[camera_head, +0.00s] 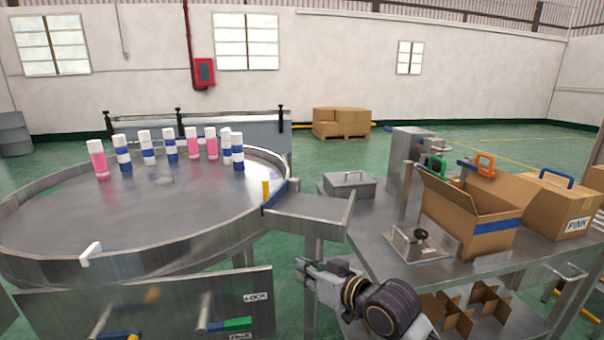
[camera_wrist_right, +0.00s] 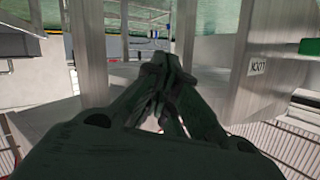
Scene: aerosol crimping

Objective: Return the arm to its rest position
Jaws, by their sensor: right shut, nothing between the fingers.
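My right gripper (camera_head: 303,270) is low in the middle of the head view, in front of the gap between the round table and the steel workbench. Its fingers are closed together with nothing between them. In the right wrist view the fingertips (camera_wrist_right: 165,65) meet in the middle, with metal panels and legs around them. My right arm comes in from the bottom right. My left gripper does not show in the head view.
A round steel table (camera_head: 150,262) holds several pink and blue-white cans (camera_head: 97,158). A workbench (camera_head: 480,285) carries an open carton (camera_head: 450,205), a closed PINK carton (camera_head: 545,210) and a metal box (camera_head: 349,187). A LOCK panel (camera_head: 262,310) stands left of my gripper.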

